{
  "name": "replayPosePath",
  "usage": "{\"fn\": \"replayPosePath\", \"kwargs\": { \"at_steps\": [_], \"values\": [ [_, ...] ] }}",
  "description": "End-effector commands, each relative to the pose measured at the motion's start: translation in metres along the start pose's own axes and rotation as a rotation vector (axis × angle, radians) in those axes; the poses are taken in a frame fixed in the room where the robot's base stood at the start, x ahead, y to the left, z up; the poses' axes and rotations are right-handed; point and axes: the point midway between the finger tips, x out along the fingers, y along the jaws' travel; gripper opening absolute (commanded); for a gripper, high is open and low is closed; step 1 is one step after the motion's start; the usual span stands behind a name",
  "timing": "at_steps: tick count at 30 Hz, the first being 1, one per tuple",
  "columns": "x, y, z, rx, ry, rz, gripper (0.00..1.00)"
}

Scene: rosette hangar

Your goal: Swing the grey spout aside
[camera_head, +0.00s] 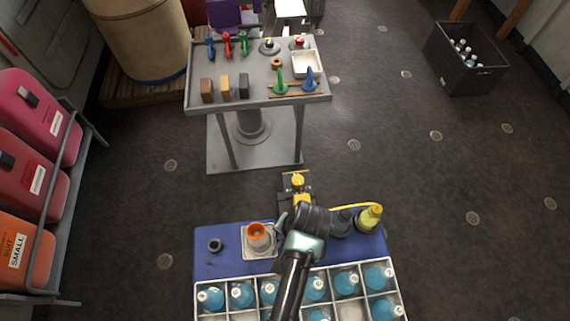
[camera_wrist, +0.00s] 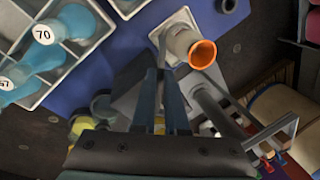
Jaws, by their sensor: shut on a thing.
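My gripper (camera_head: 283,220) is over the blue bench behind the bottle crate, beside an orange-rimmed cup. In the wrist view its two fingers (camera_wrist: 162,76) run up the middle, close together, shut on the grey spout. A grey part (camera_wrist: 126,92) shows beside and behind the fingers; how much of it is the spout I cannot tell. The dispenser with a yellow knob (camera_head: 297,181) stands behind my wrist, partly hidden by it. The orange-rimmed cup (camera_head: 257,235) stands upright on a white square base, just left of my gripper; it also shows in the wrist view (camera_wrist: 202,54).
A divided crate (camera_head: 237,314) of blue bottles fills the bench front. A small black cup (camera_head: 215,245) stands at left, a yellow bottle (camera_head: 370,217) at right. Behind is a grey table (camera_head: 200,105) with tools and blocks. The floor between table and bench is clear.

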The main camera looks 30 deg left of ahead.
Motion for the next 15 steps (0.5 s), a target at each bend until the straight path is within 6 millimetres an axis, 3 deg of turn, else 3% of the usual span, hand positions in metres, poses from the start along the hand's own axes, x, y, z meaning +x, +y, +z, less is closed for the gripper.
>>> {"fn": "replayPosePath", "kwargs": {
  "at_steps": [15],
  "values": [
    [-0.007,0.026,-0.007,-0.345,-0.081,0.000,0.00]
  ]
}}
